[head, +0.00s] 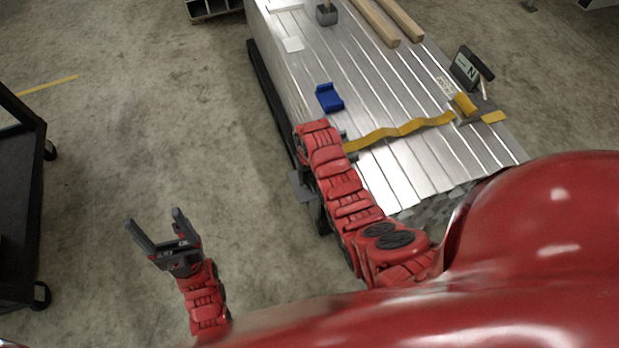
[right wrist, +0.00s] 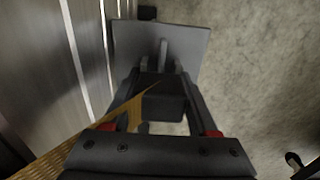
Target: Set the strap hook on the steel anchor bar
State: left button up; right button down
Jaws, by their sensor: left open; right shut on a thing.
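The yellow strap (head: 400,131) runs across the trailer deck and passes behind my right arm. It also shows at lower left in the right wrist view (right wrist: 70,150). There, my right gripper (right wrist: 160,80) is shut on a dark block, the strap hook (right wrist: 165,103), with the strap leading to it. Just beyond the fingertips is a grey plate (right wrist: 190,38) with upright prongs, seemingly the anchor bar's mount. I cannot tell whether hook and bar touch. In the head view my right arm hides this gripper and the hook. My left gripper (head: 154,218) is open and empty above the floor.
A black cart (head: 20,200) stands at the left. The concrete floor between is clear.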

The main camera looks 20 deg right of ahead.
jog(key=shift+c, duration=0.8)
grip_release()
